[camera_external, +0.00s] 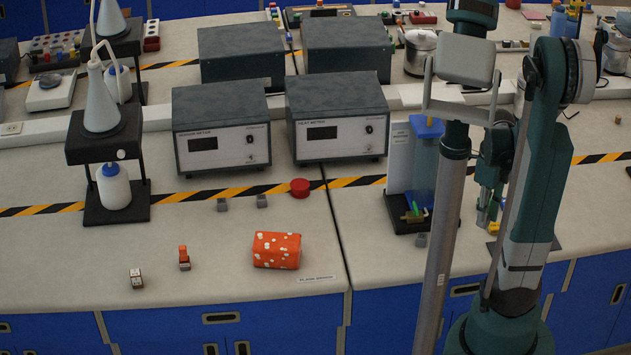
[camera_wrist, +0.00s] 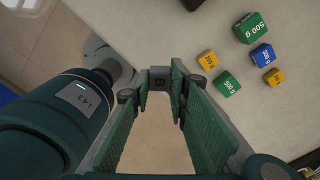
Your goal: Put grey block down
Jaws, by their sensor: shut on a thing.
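In the wrist view, my gripper (camera_wrist: 160,85) has its two green-padded fingers closed on a small dark grey block (camera_wrist: 160,76) with a dark mark on its face. The block sits between the fingertips, with bare floor and the bench edge visible past it. In the external view my arm rises at the right.
In the wrist view, a large green weight (camera_wrist: 250,28), a blue weight (camera_wrist: 262,54) and smaller green and yellow weights lie on the pale bench.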

